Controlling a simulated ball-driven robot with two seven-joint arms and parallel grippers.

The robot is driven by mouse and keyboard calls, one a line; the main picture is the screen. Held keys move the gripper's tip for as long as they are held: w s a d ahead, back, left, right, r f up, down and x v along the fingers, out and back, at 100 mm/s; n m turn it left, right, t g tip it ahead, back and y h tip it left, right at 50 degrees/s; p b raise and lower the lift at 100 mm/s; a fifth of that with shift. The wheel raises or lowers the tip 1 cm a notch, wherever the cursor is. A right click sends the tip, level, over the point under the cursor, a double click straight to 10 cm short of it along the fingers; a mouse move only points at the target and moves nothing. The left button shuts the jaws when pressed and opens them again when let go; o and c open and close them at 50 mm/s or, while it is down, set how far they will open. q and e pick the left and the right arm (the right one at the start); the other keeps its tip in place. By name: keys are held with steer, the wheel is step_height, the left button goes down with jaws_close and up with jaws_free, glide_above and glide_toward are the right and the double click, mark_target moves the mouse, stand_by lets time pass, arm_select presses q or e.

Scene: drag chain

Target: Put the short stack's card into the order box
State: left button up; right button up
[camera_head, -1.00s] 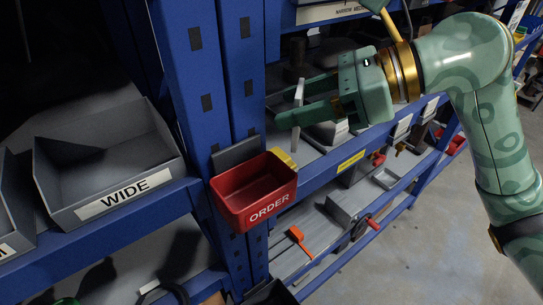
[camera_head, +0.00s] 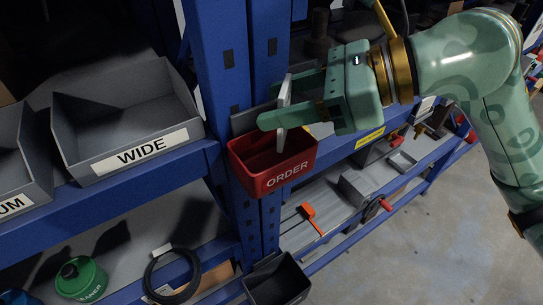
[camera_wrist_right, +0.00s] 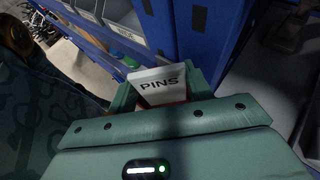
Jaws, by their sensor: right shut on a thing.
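My right gripper (camera_head: 270,105) is shut on a thin white card (camera_head: 284,98). It holds the card roughly upright above the order box. The card's face reads PINS in the right wrist view (camera_wrist_right: 160,84), between the two green fingers. The red order box (camera_head: 275,183), labelled ORDER, hangs at the blue shelf post. In the head view the card's lower edge overlaps the box's opening; I cannot tell how far it reaches below the rim. The stack is not visible; the gripper covers part of the shelf behind. My left gripper is not in view.
Blue posts (camera_head: 224,60) rise directly behind the box. A grey WIDE bin (camera_head: 120,150) stands on the left shelf. Below are a green container (camera_head: 82,278), a black coil (camera_head: 172,278), a black bin (camera_head: 280,285) and an orange tool (camera_head: 311,217).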

steer(key=shift+d, duration=0.1)
steer(key=o, duration=1)
steer(key=shift+o, duration=0.2)
steer(key=shift+s, duration=0.2)
steer(key=shift+w, duration=0.1)
steer(key=shift+r, duration=0.1)
